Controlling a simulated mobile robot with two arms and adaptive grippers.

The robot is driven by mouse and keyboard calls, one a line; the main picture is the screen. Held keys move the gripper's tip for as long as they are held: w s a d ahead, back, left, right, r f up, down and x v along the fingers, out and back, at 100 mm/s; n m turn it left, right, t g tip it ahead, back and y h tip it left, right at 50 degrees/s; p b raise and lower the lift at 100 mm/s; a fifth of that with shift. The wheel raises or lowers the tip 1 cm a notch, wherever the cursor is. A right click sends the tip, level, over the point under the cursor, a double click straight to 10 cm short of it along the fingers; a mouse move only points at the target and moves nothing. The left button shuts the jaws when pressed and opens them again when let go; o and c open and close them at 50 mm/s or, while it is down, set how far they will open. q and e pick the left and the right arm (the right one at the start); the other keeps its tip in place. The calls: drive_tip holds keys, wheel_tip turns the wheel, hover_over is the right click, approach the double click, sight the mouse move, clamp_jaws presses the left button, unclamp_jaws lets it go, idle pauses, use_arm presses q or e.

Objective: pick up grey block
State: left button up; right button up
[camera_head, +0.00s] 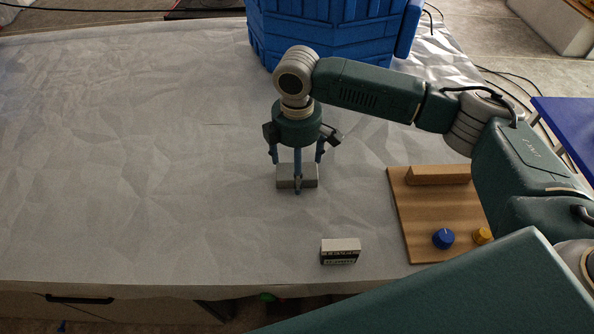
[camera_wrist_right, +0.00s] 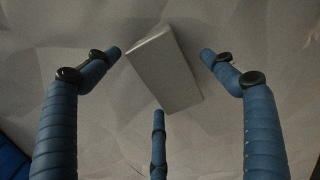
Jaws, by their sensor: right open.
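The grey block (camera_head: 311,181) lies on the covered table in the middle of the head view, below my right gripper. In the right wrist view the grey block (camera_wrist_right: 165,72) shows between the spread fingers, turned at an angle. My right gripper (camera_head: 297,175) points down over the block with its blue fingers open around it. In the head view one finger passes in front of the block and hides part of it. I cannot tell whether any finger touches the block. My left gripper is not in view.
A small black and white box (camera_head: 340,251) stands nearer the front edge. A blue crate (camera_head: 325,35) stands behind. The table's left side is clear.

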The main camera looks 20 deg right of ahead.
drive_tip(key=shift+f, duration=0.3)
drive_tip(key=c, duration=1.3)
drive_tip(key=shift+r, duration=0.1)
